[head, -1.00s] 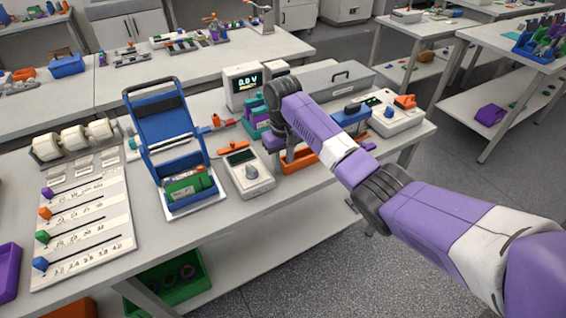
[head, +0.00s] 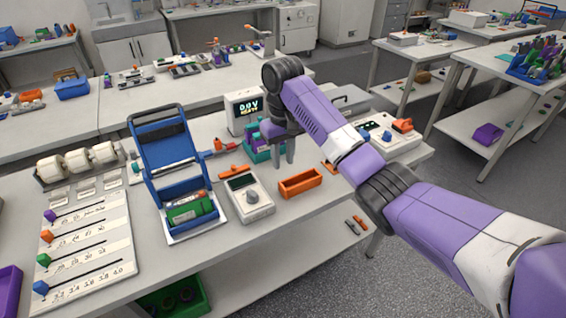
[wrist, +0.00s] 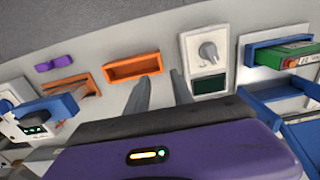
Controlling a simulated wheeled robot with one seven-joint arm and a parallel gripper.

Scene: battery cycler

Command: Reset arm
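My gripper (head: 283,160) hangs above the bench, behind the orange tray and the grey meter in the head view. In the wrist view its two grey fingers (wrist: 160,90) stand apart with nothing between them. The orange tray (head: 300,191) is empty and lies in front of the fingers; it also shows in the wrist view (wrist: 134,74). My purple and white arm reaches in from the right.
A grey meter with a knob (head: 247,192) stands left of the tray. Left of it is a blue open-lidded holder (head: 163,140) with a green battery (head: 192,211). A slider board (head: 85,238) lies far left. A display unit (head: 245,108) reads 0.0 V.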

